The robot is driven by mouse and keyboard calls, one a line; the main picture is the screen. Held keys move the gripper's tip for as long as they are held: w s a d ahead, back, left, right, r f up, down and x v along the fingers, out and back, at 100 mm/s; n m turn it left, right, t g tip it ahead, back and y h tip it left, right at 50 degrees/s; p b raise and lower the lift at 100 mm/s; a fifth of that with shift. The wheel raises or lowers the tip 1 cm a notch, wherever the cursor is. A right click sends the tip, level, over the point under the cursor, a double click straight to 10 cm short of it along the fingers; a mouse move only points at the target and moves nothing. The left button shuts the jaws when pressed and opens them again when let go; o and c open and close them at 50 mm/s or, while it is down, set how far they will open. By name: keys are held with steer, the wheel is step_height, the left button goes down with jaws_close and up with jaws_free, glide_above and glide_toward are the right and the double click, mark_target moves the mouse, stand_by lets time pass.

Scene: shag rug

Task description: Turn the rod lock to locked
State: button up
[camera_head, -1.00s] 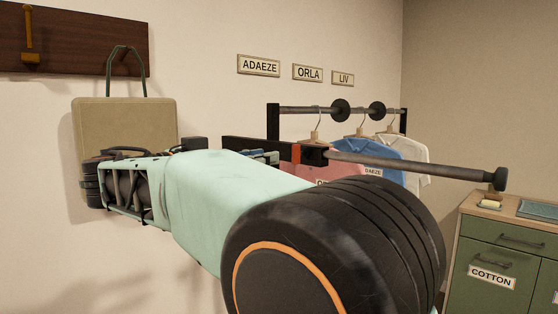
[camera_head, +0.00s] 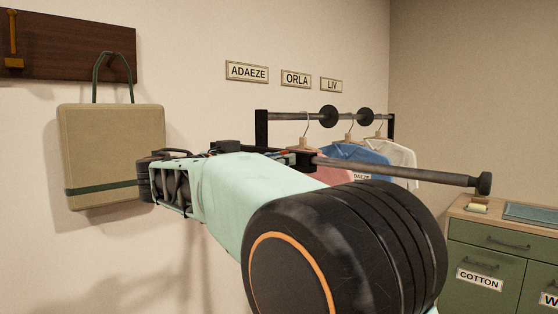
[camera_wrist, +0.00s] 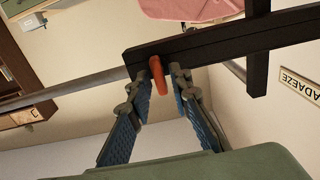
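The rod lock (camera_wrist: 158,76) is a small orange-red lever on a black bracket bar (camera_wrist: 215,42), seen in the wrist view. My gripper (camera_wrist: 158,88) is open, with one blue-padded finger on each side of the lever. The lever's near end lies between the fingertips, and I see gaps on both sides. I cannot tell whether the lever stands at locked. In the head view my arm hides most of the bracket and my fingers. The grey rod (camera_head: 400,172) runs out to the right from the bracket and ends in a black knob.
Pink, blue (camera_head: 360,158) and white (camera_head: 400,155) garments hang on the rack behind my arm. A green cabinet (camera_head: 490,240) stands at the right. A beige bag (camera_head: 112,150) hangs on the wall at left. Name plates (camera_head: 247,71) are on the wall.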

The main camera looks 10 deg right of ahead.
jaws_close()
steer(key=shift+w+a+f+n+p, duration=0.15)
steer(key=shift+n+p, duration=1.35)
steer(key=shift+n, duration=2.95)
steer(key=shift+f+n+p, duration=0.1)
steer(key=shift+n+p, duration=1.4)
steer(key=shift+n, duration=2.95)
steer(key=shift+o, duration=1.7)
jaws_free()
